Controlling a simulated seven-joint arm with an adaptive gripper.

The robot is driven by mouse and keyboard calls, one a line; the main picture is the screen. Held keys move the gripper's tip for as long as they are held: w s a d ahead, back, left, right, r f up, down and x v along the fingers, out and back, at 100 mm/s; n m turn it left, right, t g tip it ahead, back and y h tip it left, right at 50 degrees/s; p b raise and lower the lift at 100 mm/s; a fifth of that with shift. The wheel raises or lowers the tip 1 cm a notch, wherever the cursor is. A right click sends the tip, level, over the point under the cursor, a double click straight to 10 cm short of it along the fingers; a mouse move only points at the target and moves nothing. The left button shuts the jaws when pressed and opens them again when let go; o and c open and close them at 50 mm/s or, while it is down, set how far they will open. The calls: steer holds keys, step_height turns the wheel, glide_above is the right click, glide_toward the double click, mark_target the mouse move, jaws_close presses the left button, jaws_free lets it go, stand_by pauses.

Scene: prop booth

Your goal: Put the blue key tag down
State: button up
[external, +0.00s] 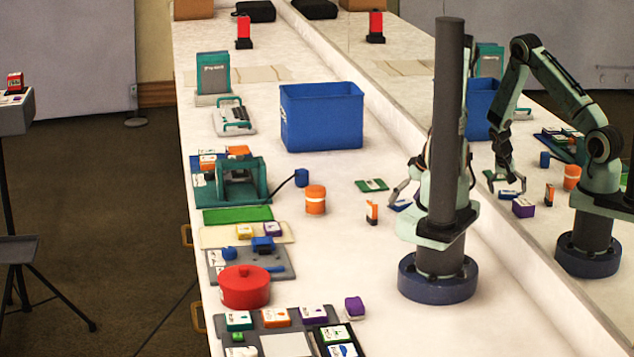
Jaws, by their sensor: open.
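A small flat blue piece with a pale face, which looks like the blue key tag (401,205), lies low at the table surface, just left of my arm's column. My gripper (404,197) is low over it, with its jaws open. One finger shows to the left of the tag; the rest of the gripper is partly hidden behind my own arm. I cannot tell whether a finger touches the tag. The mirror on the right shows the gripper and tag again from the other side.
A blue bin (322,117) is behind. A red pot (244,287) and several boxes line the left edge. The table's front middle is clear.

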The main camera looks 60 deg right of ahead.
steer(key=v, duration=0.7)
steer(key=shift+s+r, duration=0.1)
steer(key=shift+r, duration=0.2)
steer(key=w+a+r+n+g+y, duration=0.1)
steer(key=w+a+r, duration=0.1)
steer(key=a+r, duration=0.45)
steer(key=w+a+r+n+g, duration=0.1)
steer(key=w+a+r+n, duration=0.2)
steer(key=a, duration=0.7)
steer(key=s+a+r+g, duration=0.1)
steer(key=s+a+r, duration=0.2)
steer(key=s+a, duration=0.3)
steer(key=s+a+r+n+g, duration=0.1)
steer(key=s+a+r+g, duration=0.1)
steer(key=s+a+r, duration=0.2)
steer(key=s+a, duration=0.3)
steer(key=a, duration=0.3)
steer(key=shift+s+a+r+h, duration=0.15)
steer(key=shift+s+r+h, duration=0.1)
steer(key=shift+r+h, duration=0.1)
